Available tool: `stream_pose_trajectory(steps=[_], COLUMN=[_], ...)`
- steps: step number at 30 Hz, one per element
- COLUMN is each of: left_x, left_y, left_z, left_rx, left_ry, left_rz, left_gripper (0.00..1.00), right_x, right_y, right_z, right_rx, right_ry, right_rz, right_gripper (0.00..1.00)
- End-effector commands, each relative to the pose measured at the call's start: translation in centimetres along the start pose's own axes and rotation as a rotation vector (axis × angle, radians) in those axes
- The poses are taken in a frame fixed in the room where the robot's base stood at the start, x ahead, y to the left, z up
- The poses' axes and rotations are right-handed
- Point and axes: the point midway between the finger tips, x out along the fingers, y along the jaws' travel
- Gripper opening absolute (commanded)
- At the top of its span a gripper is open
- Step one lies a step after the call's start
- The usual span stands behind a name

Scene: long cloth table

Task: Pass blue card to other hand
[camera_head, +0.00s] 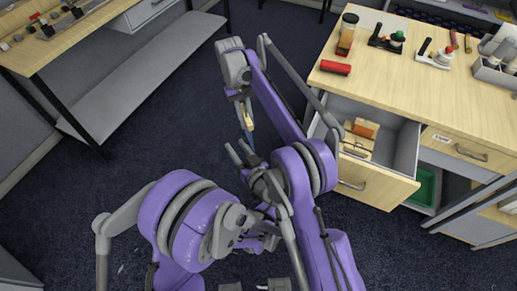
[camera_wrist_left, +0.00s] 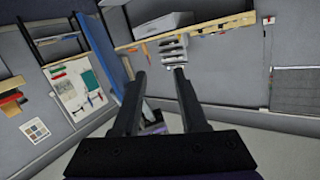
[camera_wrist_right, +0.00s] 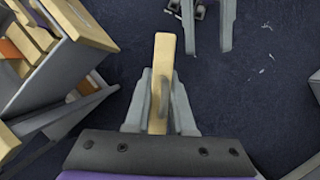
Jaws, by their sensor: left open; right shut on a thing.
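My right gripper (camera_head: 245,103) points down in the middle of the head view, shut on a narrow tan piece (camera_head: 249,119). In the right wrist view this tan piece (camera_wrist_right: 165,60) stands upright between the fingertips (camera_wrist_right: 160,95), with a grey oval part across it. A small bluish patch (camera_head: 249,140) shows below it in the head view; I cannot tell whether it is the blue card. My left gripper (camera_head: 237,149) is open just below the right one. Its spread fingers (camera_wrist_right: 208,22) also show in the right wrist view, apart from the tan piece. The left wrist view shows the open fingers (camera_wrist_left: 160,74) with nothing between them.
A wooden workbench (camera_head: 390,65) with tools stands at the right, its drawer (camera_head: 402,160) pulled out beside my right arm. Another table (camera_head: 85,35) is at the upper left. Dark floor (camera_head: 140,130) lies open between them. A tall blue strip (camera_wrist_left: 110,58) shows beyond the left fingers.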

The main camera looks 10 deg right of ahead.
Motion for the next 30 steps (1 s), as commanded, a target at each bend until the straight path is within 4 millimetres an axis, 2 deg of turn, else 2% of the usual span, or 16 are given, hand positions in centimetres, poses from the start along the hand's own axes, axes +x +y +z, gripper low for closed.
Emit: stream_pose_trajectory(steps=[1, 6, 9, 14, 17, 30], left_x=[-0.7, -2.0, -2.2, -1.7, -0.4, 7.3], left_y=[1.5, 4.7, 5.9, 6.5, 6.6, 7.5], left_z=[0.2, 0.9, 1.2, 1.4, 1.1, -0.2], left_rx=[-0.023, -0.142, -0.199, -0.233, -0.233, -0.232], left_ry=[0.046, 0.138, 0.155, 0.161, 0.161, 0.160], left_rz=[0.018, 0.083, 0.116, 0.132, 0.131, 0.130], left_gripper=[0.42, 0.42, 0.42, 0.42, 0.42, 0.42], right_x=[0.0, 0.0, 0.0, 0.0, 0.0, 0.0], right_y=[0.0, 0.0, 0.0, 0.0, 0.0, 0.0], right_z=[0.0, 0.0, 0.0, 0.0, 0.0, 0.0], right_rx=[0.000, 0.000, 0.000, 0.000, 0.000, 0.000], right_ry=[0.000, 0.000, 0.000, 0.000, 0.000, 0.000], right_rz=[0.000, 0.000, 0.000, 0.000, 0.000, 0.000], right_gripper=[0.00, 0.00, 0.00, 0.00, 0.00, 0.00])
